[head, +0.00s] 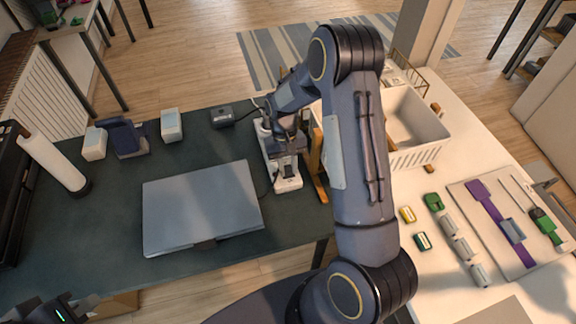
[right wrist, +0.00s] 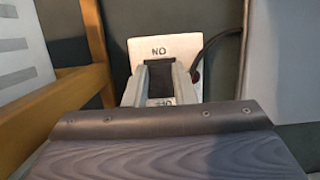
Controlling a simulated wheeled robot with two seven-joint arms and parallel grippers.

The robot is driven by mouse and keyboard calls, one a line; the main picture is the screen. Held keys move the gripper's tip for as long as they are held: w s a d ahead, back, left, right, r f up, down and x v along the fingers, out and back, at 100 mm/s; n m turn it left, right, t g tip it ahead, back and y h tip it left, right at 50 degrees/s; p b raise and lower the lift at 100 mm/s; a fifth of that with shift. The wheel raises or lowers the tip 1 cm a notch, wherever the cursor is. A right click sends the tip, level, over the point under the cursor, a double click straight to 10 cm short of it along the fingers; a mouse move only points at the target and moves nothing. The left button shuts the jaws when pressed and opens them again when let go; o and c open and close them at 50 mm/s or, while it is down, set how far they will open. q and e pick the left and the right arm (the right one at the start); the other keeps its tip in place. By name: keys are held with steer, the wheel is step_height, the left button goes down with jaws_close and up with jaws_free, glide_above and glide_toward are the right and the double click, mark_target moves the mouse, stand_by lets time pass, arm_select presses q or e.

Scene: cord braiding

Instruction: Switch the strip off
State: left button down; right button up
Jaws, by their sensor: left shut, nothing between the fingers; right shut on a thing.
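The white power strip (head: 288,183) lies on the dark green table, right of the grey laptop. In the right wrist view the strip's white plate (right wrist: 180,46) carries an upside-down ON label at the far end and a partly covered OFF label nearer me. My right gripper (head: 287,150) reaches down over the strip. In the right wrist view its fingers (right wrist: 160,80) are shut on the dark switch (right wrist: 159,77) between the labels. A small red spot shows beside the right finger. My left gripper (head: 68,310) is shut and empty at the bottom left, far from the strip.
A grey laptop (head: 201,207) lies left of the strip. A black box (head: 222,117) with a cable and several small white blocks stand behind it. A wooden frame (right wrist: 75,88) stands close beside my right gripper. A white basket (head: 418,125) is on the light table.

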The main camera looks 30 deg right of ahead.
mark_target(286, 167)
steer(key=o, duration=1)
steer(key=b+v, duration=0.1)
steer(key=v, duration=0.6)
steer(key=shift+r, duration=0.45)
steer(key=shift+a, duration=0.1)
